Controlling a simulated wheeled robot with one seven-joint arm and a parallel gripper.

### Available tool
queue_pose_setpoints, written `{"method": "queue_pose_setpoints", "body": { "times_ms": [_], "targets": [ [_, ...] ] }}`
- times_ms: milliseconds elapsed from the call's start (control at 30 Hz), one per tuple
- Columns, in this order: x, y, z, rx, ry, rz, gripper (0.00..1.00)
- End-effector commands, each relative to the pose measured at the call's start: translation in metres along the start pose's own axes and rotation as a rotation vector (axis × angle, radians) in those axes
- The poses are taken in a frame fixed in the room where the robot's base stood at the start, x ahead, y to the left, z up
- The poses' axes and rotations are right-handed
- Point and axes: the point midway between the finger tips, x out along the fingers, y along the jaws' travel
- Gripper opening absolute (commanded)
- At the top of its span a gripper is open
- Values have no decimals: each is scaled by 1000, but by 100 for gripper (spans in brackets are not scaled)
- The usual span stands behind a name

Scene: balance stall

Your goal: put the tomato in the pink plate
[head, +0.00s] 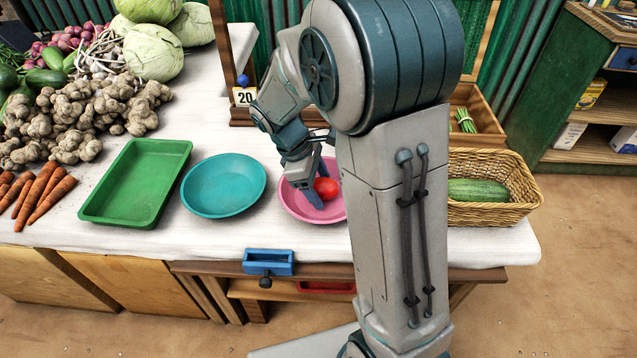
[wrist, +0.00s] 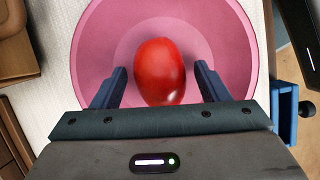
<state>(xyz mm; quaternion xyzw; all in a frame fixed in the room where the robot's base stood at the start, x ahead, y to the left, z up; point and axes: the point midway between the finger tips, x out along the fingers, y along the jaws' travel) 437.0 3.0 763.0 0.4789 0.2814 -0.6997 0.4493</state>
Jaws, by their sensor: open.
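The red tomato (head: 326,188) lies in the pink plate (head: 296,205) on the white-covered table. In the wrist view the tomato (wrist: 160,72) sits near the middle of the pink plate (wrist: 92,45). My gripper (head: 315,190) is open at the plate, with a finger on each side of the tomato. In the wrist view my gripper (wrist: 162,85) shows a gap between each finger and the tomato. My arm hides the right part of the plate in the head view.
A teal plate (head: 224,185) and a green tray (head: 137,183) stand to the left. A wicker basket (head: 505,205) with a cucumber (head: 478,190) is at the right. Carrots (head: 42,193), ginger (head: 75,125) and cabbages (head: 153,58) fill the far left. A small blue box (head: 268,262) is at the table's front.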

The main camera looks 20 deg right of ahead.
Motion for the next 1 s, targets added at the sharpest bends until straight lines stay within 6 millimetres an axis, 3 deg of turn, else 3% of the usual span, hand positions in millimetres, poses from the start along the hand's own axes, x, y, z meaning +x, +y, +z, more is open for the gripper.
{"method": "queue_pose_setpoints", "body": {
  "times_ms": [167, 400, 600, 833, 1000],
  "targets": [
    [-24, 1, 1, 0, 2, 3, 68],
    [-77, 1, 1, -1, 3, 4, 68],
    [-110, 1, 1, 0, 2, 2, 68],
    [-122, -4, 8, 42, 20, -2, 68],
    [-118, -28, 40, 266, 123, -20, 68]
  ]
}}
